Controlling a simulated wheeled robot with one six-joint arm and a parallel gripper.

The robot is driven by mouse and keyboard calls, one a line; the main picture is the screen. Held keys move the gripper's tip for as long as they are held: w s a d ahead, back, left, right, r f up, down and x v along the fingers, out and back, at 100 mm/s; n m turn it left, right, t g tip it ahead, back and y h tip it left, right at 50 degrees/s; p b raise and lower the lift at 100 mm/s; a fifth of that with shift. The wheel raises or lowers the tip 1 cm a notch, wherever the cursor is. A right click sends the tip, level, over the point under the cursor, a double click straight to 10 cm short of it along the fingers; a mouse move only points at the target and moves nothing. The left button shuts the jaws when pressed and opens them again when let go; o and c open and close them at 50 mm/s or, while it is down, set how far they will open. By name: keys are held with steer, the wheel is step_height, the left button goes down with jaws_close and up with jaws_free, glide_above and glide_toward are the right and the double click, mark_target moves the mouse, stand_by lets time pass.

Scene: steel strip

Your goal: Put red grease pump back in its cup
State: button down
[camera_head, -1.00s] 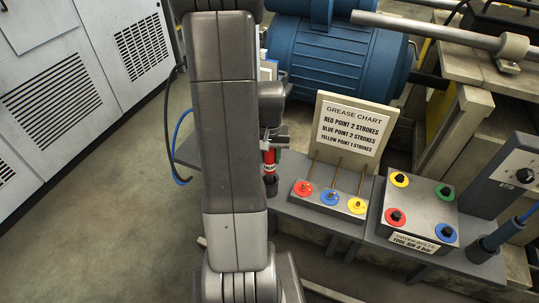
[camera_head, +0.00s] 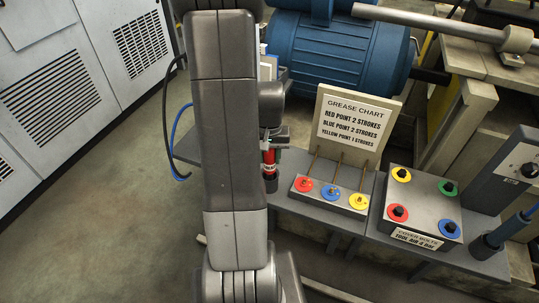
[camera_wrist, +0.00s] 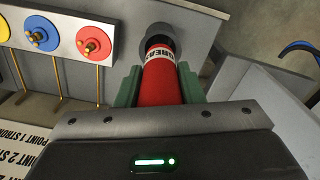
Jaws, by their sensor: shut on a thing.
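The red grease pump (camera_wrist: 160,85) has a white label band with dark letters. In the wrist view it stands between the two green fingers of my gripper (camera_wrist: 158,92), which are shut on it. The pump's far end meets the mouth of a dark grey round cup (camera_wrist: 155,34); it appears to be inside the rim, but how deep I cannot tell. In the head view the pump (camera_head: 268,158) is upright right above the cup (camera_head: 270,184), partly hidden by my arm. My gripper (camera_head: 270,138) is around the pump's upper part there.
A block with red, blue and yellow grease points (camera_head: 331,193) and a grease chart board (camera_head: 354,128) stand right of the cup. A blue motor (camera_head: 335,60) is behind. Floor at left is clear.

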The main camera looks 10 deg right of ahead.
steer(key=shift+f+b, duration=0.65)
steer(key=shift+f, duration=0.25)
steer(key=c, duration=0.9)
jaws_free()
step_height(320, 180, up, 14)
steer(key=shift+f, duration=0.1)
